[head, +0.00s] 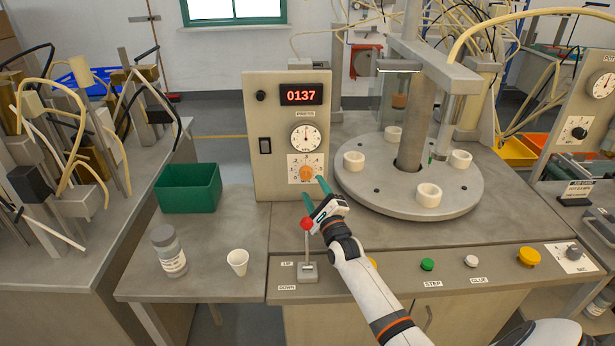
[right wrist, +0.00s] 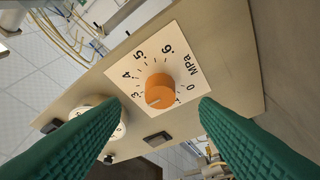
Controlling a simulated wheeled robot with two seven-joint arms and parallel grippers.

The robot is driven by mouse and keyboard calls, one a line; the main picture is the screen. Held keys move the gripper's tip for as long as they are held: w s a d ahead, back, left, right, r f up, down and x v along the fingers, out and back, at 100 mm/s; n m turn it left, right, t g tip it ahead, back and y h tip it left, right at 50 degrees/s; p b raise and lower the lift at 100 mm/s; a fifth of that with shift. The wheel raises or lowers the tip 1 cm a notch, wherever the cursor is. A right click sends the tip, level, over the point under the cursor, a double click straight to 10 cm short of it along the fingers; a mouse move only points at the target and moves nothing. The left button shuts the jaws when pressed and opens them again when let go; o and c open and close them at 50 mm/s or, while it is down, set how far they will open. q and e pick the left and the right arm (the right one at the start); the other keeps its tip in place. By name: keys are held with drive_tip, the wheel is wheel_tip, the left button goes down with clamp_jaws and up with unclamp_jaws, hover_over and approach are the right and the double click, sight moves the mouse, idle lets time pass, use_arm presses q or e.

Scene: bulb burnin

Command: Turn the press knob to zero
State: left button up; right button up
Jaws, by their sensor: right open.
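The orange press knob (head: 306,173) sits on a white scale plate on the upright beige panel (head: 262,130), under a round gauge (head: 305,137) and a red display (head: 301,95) reading 0137. In the right wrist view the knob (right wrist: 160,88) stands in front of the fingers, with scale marks from 0 to .6 MPa. A pale mark on it seems to point to the lower left, between .3 and .1. My right gripper (head: 315,192) is open and empty, its green fingers just in front of and below the knob, apart from it. My left gripper is out of view.
A lever with a red ball (head: 306,224) stands beneath my right gripper. A round turntable (head: 380,190) with white rings is close on the right. A green bin (head: 188,188), a bottle (head: 169,250) and a white cup (head: 238,262) stand left.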

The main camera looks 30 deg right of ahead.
sight(307, 176)
drive_tip(key=x, duration=0.4)
drive_tip(key=shift+w+d+r, duration=0.1)
drive_tip(key=shift+w, duration=0.2)
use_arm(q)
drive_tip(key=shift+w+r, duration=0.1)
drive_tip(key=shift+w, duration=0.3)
use_arm(e)
drive_tip(key=shift+w+d+r, duration=0.1)
drive_tip(key=shift+w, duration=0.45)
drive_tip(key=c, duration=1)
